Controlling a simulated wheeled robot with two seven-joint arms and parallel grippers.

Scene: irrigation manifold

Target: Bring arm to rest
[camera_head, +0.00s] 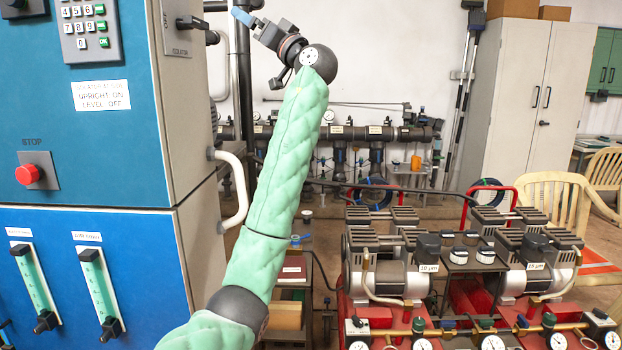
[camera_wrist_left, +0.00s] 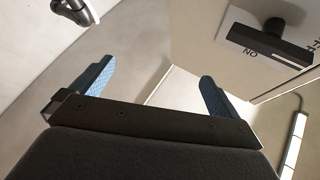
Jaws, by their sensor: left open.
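My left arm, in a padded green sleeve, rises from the bottom of the head view past the blue cabinet. My left gripper (camera_head: 246,12) is at the top of that view, just right of the isolator switch (camera_head: 188,22) in the picture. In the left wrist view my left gripper (camera_wrist_left: 156,86) has its two blue-padded fingers wide apart with nothing between them. The black isolator handle (camera_wrist_left: 272,38) on its white plate shows at the upper right, clear of the fingers. My right gripper is in neither view.
The blue cabinet (camera_head: 80,160) stands close on the left, with a keypad, a red stop button (camera_head: 28,174) and a white grab handle (camera_head: 236,190). Pumps with gauges (camera_head: 385,262) fill the lower right. A pipe manifold (camera_head: 345,132) runs along the back wall.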

